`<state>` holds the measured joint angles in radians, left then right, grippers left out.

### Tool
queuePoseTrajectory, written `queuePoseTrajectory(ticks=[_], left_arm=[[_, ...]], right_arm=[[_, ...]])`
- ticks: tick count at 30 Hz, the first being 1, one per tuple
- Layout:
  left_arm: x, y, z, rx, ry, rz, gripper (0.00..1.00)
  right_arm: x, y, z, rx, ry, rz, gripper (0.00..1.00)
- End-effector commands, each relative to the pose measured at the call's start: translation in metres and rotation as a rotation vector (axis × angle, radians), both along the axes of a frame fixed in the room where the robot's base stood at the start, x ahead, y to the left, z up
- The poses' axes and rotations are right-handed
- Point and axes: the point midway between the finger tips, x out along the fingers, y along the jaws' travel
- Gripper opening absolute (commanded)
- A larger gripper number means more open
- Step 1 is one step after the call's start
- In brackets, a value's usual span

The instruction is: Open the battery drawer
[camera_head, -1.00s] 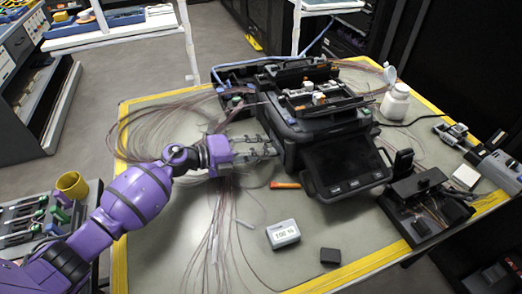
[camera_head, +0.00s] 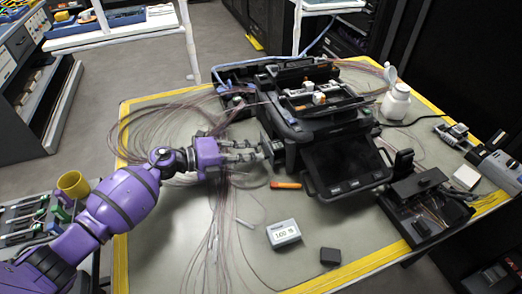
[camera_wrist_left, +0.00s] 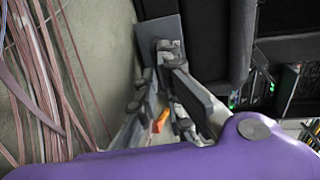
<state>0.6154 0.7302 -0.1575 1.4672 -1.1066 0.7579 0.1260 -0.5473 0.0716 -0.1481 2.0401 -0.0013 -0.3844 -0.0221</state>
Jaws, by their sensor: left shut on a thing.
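The fusion splicer (camera_head: 345,160) is a black machine in the middle of the table, with its screen facing the front. The battery drawer (camera_head: 275,150) is on its left side, and its dark front stands out from the body with a gap. My left gripper (camera_head: 263,151) comes in from the left and is shut on the drawer. In the left wrist view, the drawer's flat grey front (camera_wrist_left: 150,36) stands beside the dark body, with the fingertips (camera_wrist_left: 167,52) closed at it. The drawer's inside is hidden. My right gripper is not in view.
Loose fibres (camera_head: 215,215) lie around and below my left gripper. An orange stick (camera_head: 286,185) lies just in front of the drawer. A white-faced box (camera_head: 283,233) and a small black block (camera_head: 330,256) lie nearer the front. A white bottle (camera_head: 396,102) stands right of the splicer.

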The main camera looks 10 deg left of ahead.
Motion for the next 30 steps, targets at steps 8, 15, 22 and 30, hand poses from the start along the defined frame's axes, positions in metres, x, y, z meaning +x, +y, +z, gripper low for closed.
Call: queuePoseTrajectory(ticks=[8, 15, 22, 30], left_arm=[[-0.031, 0.045, -0.003, 0.008, 0.002, 0.0, 0.0], [-0.033, 0.047, -0.003, 0.007, 0.0, -0.001, 0.0], [-0.032, 0.047, -0.003, 0.006, 0.0, -0.001, 0.24], [-0.032, 0.046, -0.001, 0.004, 0.0, 0.0, 0.25]], right_arm=[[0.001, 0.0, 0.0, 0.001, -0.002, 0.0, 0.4], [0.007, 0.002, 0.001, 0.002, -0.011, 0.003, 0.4], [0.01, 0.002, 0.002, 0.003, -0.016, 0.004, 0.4], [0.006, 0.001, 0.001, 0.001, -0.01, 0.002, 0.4]])
